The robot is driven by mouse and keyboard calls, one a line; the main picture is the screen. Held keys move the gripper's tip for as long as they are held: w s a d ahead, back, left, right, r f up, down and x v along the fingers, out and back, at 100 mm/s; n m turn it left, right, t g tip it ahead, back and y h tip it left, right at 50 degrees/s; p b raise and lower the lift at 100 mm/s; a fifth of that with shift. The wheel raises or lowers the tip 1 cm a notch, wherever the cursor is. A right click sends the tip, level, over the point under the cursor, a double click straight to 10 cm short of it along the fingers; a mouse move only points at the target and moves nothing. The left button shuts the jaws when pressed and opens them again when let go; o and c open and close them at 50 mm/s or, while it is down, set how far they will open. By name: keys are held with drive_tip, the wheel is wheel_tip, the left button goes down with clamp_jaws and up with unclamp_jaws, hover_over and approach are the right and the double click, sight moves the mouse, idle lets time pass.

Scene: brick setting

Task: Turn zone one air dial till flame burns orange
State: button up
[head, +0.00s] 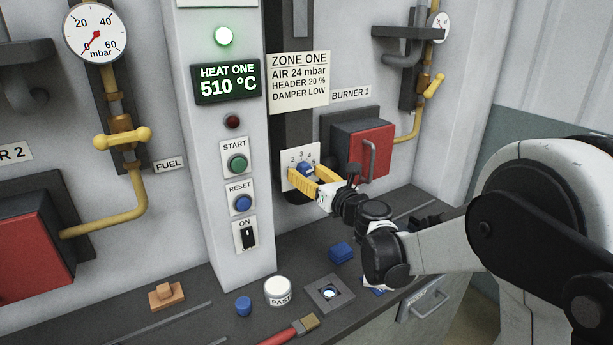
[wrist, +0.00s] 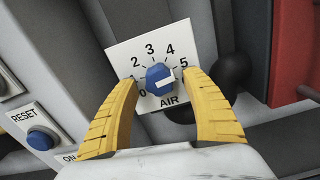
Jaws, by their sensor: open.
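The blue air dial (wrist: 160,79) sits on a white plate (wrist: 125,55) marked 0 to 5 and AIR. Its white pointer mark faces right in the wrist view, near the 5 side. In the head view the dial (head: 305,169) is partly behind my gripper. My gripper (wrist: 163,98) is open, its yellow fingers on either side of the dial; I cannot tell if they touch it. The burner 1 box (head: 362,150) has a red front with a grey handle. No flame is clearly visible.
The zone one card (head: 299,82) reads air 24 mbar, header 20 %, damper low. The display (head: 227,82) reads 510 °C. The bench holds a paste jar (head: 278,291), a brush (head: 290,331), a blue block (head: 341,252) and a square plate with a pale glowing circle (head: 330,293).

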drive_tip(key=shift+c, duration=0.4)
drive_tip(key=c, duration=1.1)
drive_tip(key=shift+n, duration=0.4)
drive_tip(key=n, duration=0.5)
drive_tip(key=shift+w+d+r+n, duration=0.1)
drive_tip(key=shift+n, duration=0.3)
drive_tip(key=o, duration=1.2)
